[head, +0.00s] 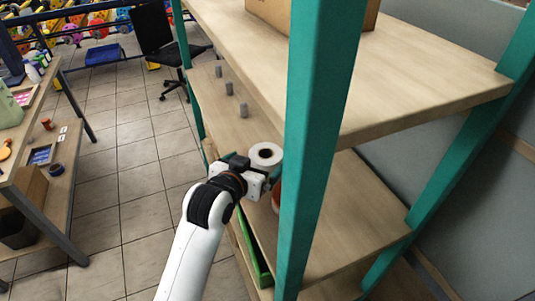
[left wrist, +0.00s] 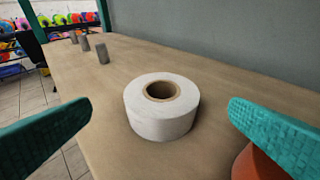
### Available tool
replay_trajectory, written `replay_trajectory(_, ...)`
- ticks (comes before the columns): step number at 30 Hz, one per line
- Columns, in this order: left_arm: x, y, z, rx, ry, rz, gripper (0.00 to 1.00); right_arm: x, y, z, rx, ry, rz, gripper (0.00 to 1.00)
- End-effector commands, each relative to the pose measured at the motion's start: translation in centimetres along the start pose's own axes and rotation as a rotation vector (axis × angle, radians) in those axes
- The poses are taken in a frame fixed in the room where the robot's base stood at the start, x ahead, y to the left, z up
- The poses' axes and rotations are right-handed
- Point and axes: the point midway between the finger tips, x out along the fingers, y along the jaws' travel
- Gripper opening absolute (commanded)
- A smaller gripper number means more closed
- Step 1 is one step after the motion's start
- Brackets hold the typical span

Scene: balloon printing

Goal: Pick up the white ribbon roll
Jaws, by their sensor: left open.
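The white ribbon roll (head: 266,154) sits on the middle wooden shelf, behind the near green post. In the left wrist view the roll (left wrist: 161,108) lies flat with its brown core facing up. My left gripper (head: 262,178) is at the front edge of that shelf, close to the roll. Its two teal fingers are spread wide, one on each side of the roll in the left wrist view, with gaps to both. They hold nothing. My right gripper does not show.
An orange-brown round object (left wrist: 258,163) is partly hidden behind the right finger. Several small grey cylinders (head: 230,88) stand farther along the shelf (left wrist: 98,82). The green post (head: 318,130) rises right of my gripper. The upper shelf (head: 400,70) carries a cardboard box (head: 335,12).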

Motion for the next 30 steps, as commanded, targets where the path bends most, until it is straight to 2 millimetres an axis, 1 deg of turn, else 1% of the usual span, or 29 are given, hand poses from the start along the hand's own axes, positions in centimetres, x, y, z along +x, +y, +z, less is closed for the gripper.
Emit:
replay_trajectory(1,0.8,0.0,0.1,-0.001,0.001,0.0,1.0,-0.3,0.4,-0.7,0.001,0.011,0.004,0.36)
replay_trajectory(2,1.3,0.0,0.1,-0.001,0.001,0.0,1.0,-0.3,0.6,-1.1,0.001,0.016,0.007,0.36)
replay_trajectory(5,2.3,0.0,0.1,0.0,0.0,0.0,1.0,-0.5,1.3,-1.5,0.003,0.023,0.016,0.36)
replay_trajectory(8,2.9,0.0,0.0,0.0,-0.001,0.0,1.0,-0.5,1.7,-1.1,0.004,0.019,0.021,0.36)
replay_trajectory(11,3.6,0.0,-0.1,0.0,0.001,0.0,1.0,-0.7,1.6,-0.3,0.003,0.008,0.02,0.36)
replay_trajectory(15,5.5,-0.2,-0.6,-0.001,0.002,0.0,1.0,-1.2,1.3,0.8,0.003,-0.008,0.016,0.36)
replay_trajectory(18,6.8,-0.2,-0.7,0.0,0.0,0.0,1.0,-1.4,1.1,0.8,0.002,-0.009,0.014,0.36)
replay_trajectory(21,7.7,-0.2,-0.8,0.0,-0.001,0.0,1.0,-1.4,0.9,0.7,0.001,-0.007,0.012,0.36)
replay_trajectory(24,8.1,-0.2,-0.8,0.0,0.0,0.0,1.0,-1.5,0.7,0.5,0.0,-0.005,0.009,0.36)
replay_trajectory(30,8.1,-0.2,-0.8,0.0,-0.001,0.0,1.0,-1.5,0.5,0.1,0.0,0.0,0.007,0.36)
